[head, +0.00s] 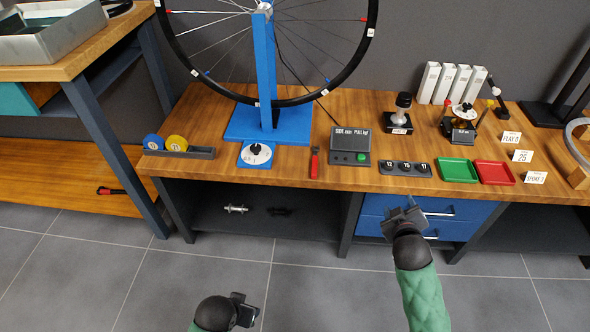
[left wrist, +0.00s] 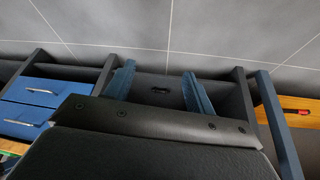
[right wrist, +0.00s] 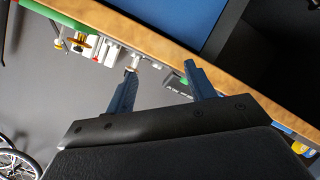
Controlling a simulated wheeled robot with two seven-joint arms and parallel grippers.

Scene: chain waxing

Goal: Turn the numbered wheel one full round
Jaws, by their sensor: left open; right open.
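The spoked wheel (head: 345,72) with a black rim stands upright in a blue stand (head: 266,80) on the workbench. Small white tags sit on its rim, too small to read, and its top is cut off. Part of a spoked wheel shows at the lower left of the right wrist view (right wrist: 16,162). My right gripper (head: 405,214) is open and empty in front of the blue drawers, below the bench top and apart from the wheel. Its spread fingers show in the right wrist view (right wrist: 162,86). My left gripper (head: 243,308) is low over the floor, open and empty; its fingers show in the left wrist view (left wrist: 158,84).
A dial plate (head: 256,152), red-handled tool (head: 315,162), grey box with a green button (head: 350,145), green tray (head: 457,170) and red tray (head: 493,173) lie along the bench front. Blue and yellow discs (head: 176,143) stand left. Floor before the bench is clear.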

